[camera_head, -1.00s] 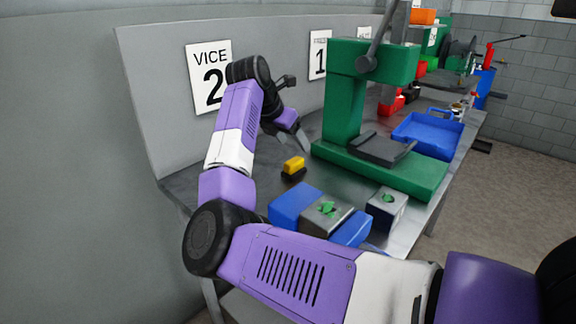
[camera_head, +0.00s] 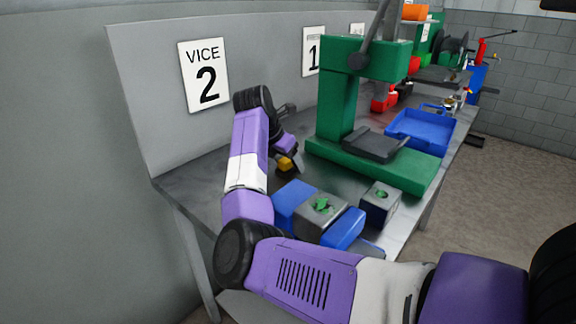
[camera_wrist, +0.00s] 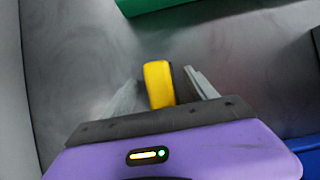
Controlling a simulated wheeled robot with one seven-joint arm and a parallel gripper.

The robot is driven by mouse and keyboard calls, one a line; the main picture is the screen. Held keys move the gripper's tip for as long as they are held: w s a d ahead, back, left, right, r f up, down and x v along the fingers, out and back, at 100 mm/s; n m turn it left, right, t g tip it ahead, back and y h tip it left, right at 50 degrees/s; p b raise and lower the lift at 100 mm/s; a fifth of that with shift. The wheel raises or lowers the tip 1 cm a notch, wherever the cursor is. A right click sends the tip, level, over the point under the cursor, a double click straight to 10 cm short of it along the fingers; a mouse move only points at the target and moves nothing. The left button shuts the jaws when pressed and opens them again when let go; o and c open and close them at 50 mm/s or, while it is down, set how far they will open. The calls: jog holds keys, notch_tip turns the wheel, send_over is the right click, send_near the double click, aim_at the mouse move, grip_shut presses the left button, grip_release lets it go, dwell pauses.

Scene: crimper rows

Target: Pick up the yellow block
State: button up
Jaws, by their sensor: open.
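The yellow block (camera_head: 285,163) lies on the grey metal bench, left of the green press, partly hidden by my gripper in the head view. In the wrist view the yellow block (camera_wrist: 158,85) is between the two open fingers of my gripper (camera_wrist: 160,88), with a dark part along its right side. In the head view my gripper (camera_head: 289,157) points down at the block.
A green press (camera_head: 345,110) with a dark plate stands right of my gripper. A blue and grey vice (camera_head: 320,207) and a grey box with a green mark (camera_head: 380,203) are in front. A blue tray (camera_head: 422,130) lies farther right. The back panel (camera_head: 140,110) stands behind.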

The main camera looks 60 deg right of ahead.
jog(key=shift+c, duration=0.5)
grip_shut()
notch_tip(320, 180, up, 20)
dwell(0.3)
